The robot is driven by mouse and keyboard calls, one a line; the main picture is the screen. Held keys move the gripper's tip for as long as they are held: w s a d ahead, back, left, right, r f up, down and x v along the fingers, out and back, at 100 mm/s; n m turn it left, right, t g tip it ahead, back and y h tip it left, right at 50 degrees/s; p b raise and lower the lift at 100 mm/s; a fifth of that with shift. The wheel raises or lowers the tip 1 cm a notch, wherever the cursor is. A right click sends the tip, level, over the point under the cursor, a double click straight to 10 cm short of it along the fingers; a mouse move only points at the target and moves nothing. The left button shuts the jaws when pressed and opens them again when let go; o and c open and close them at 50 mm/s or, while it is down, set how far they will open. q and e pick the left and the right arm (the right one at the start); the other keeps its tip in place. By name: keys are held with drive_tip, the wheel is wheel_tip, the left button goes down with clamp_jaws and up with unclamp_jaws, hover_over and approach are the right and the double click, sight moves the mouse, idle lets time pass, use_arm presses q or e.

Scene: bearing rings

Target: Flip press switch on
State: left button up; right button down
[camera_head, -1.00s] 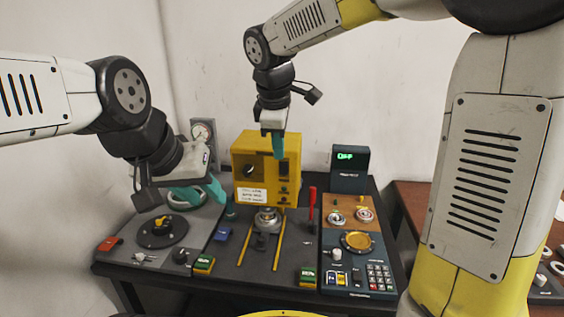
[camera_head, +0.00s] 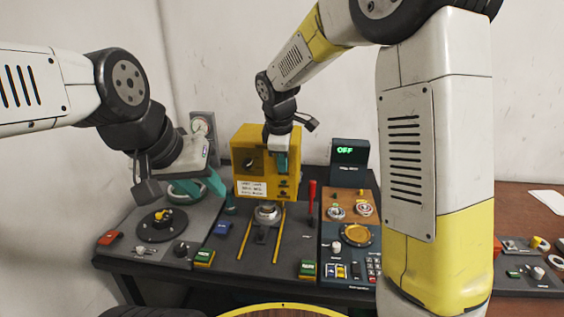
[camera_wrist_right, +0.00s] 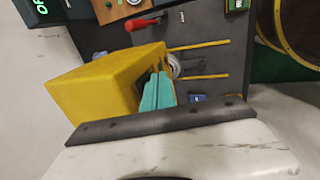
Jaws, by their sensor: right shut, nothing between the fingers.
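The yellow press box (camera_head: 253,148) stands at the back of the table, with a round dark opening and a white label on its front. A dark slot on its right front is largely covered by my right gripper (camera_head: 281,165). That gripper's teal fingers are shut and empty, pointing down at the box front. In the right wrist view the fingers (camera_wrist_right: 157,92) are together at the box's front; contact cannot be told. The dark display (camera_head: 349,158) reads OFF in green. My left gripper (camera_head: 200,187) has its teal fingers apart over the left panel.
A red-handled lever (camera_head: 312,192) stands right of the press. Two yellow rails (camera_head: 279,232) run forward from the press base. A control panel (camera_head: 334,292) with a keypad is at right, partly behind my right arm. A gauge (camera_head: 201,125) stands at back left.

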drive_tip(key=shift+w+f+t, duration=0.1)
drive_tip(key=shift+w+t, duration=0.05)
drive_tip(key=shift+t, duration=0.15)
idle(0.4)
drive_tip(key=shift+r, duration=0.85)
